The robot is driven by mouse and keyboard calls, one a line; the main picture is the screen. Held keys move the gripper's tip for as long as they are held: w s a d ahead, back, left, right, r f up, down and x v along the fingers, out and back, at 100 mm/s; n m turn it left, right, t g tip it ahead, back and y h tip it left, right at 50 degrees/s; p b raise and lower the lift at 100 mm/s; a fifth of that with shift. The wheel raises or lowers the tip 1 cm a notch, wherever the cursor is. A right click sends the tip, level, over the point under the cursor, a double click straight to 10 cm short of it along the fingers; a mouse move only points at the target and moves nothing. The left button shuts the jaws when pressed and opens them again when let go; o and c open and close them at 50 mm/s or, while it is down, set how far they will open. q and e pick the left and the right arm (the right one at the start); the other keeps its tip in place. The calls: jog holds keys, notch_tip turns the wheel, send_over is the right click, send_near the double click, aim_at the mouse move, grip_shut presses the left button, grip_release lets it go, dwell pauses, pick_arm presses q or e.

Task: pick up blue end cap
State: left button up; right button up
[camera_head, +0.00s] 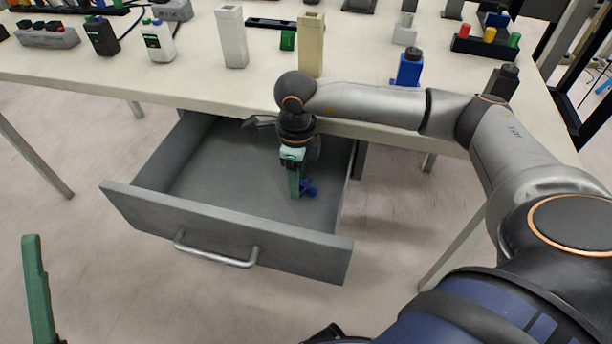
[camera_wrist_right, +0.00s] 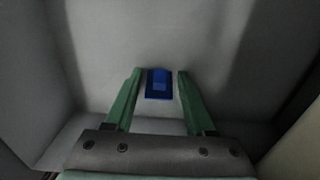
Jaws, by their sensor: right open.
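The blue end cap (camera_head: 309,188) lies in the open grey drawer, toward its right side. In the right wrist view the blue end cap (camera_wrist_right: 159,88) sits between two green fingers, with a gap on each side. My right gripper (camera_head: 297,190) reaches down into the drawer at the cap. In its wrist view the right gripper (camera_wrist_right: 160,73) is open, with nothing held. A green finger of my left gripper (camera_head: 38,285) shows at the lower left, away from the drawer; its opening cannot be judged.
The drawer (camera_head: 225,225) is pulled out under the pale table (camera_head: 180,85); its walls and front surround my right gripper. The rest of its floor looks clear. A blue part (camera_head: 407,70), a tan block (camera_head: 310,45), a white block (camera_head: 232,38) and bottles stand above.

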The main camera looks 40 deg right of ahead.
grip_shut()
dwell(0.4)
